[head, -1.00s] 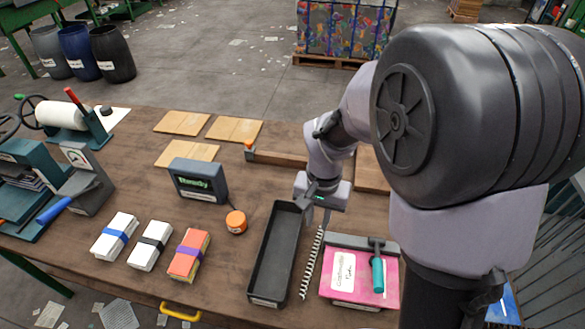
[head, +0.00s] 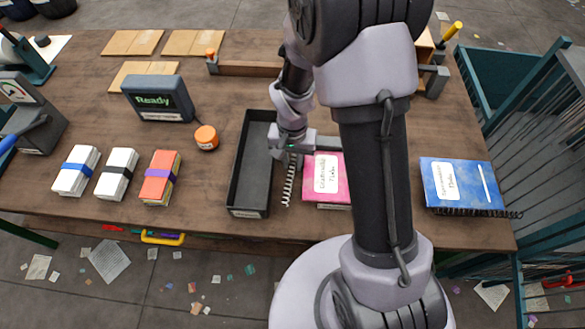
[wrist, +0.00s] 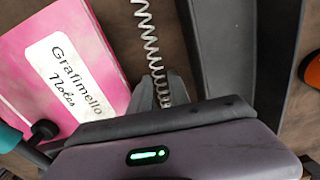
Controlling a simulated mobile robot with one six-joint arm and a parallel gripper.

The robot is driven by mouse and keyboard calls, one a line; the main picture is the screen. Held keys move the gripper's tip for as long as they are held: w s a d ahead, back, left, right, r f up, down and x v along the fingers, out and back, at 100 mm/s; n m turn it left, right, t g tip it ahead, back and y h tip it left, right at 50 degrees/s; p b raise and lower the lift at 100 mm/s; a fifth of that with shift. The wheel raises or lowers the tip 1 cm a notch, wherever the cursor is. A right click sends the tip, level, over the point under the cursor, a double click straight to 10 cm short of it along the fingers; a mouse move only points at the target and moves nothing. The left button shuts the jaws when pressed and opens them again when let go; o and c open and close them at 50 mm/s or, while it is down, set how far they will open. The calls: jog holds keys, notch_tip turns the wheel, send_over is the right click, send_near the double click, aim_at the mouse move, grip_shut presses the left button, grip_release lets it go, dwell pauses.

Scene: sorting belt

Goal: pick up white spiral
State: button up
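The white spiral (head: 289,182) is a thin coil between the black tray and the pink notebook. Its far end is at my gripper (head: 291,152). In the wrist view the coil (wrist: 147,30) runs down from the top edge to between the two grey fingers of my gripper (wrist: 160,92), which stand close on either side of it. I cannot tell whether the fingers press on it. The coil's end is hidden behind my gripper body. I cannot tell whether the coil touches the table.
The black tray (head: 236,190) is close on the left and the pink notebook (head: 338,182) close on the right. A blue notebook (head: 450,190) lies further right.

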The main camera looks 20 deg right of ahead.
aim_at(293, 164)
jog(key=shift+r, duration=0.15)
jog(key=shift+c, duration=0.6)
grip_shut()
notch_tip(293, 164, up, 10)
jog(key=p, duration=0.4)
jog(key=shift+d, duration=0.1)
